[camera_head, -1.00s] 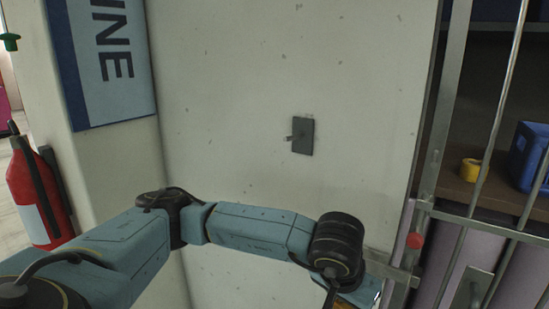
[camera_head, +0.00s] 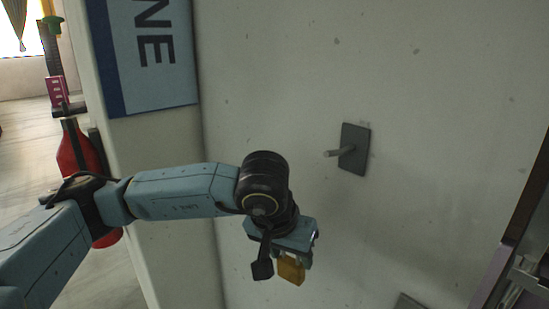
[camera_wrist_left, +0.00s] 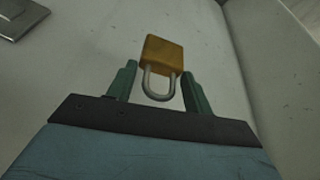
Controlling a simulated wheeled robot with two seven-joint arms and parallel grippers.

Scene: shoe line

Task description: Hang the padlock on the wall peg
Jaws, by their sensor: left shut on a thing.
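The padlock (camera_head: 291,271) has a yellow-brown body and a grey shackle. My left gripper (camera_wrist_left: 160,78) is shut on it; in the left wrist view the padlock (camera_wrist_left: 163,55) sits between the green fingers with its shackle toward the palm. In the head view the gripper points down, and its fingers are mostly hidden. The wall peg (camera_head: 335,153) is a short light rod that sticks out from a dark square plate (camera_head: 357,148) on the wall. The padlock is below and left of the peg in the head view, apart from it. My right gripper is out of view.
A pale, spotted wall (camera_head: 270,80) fills the middle. A blue-edged sign (camera_head: 150,60) and a red extinguisher (camera_head: 78,148) are at left. A dark frame (camera_head: 515,235) stands at lower right. The wall around the peg is clear.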

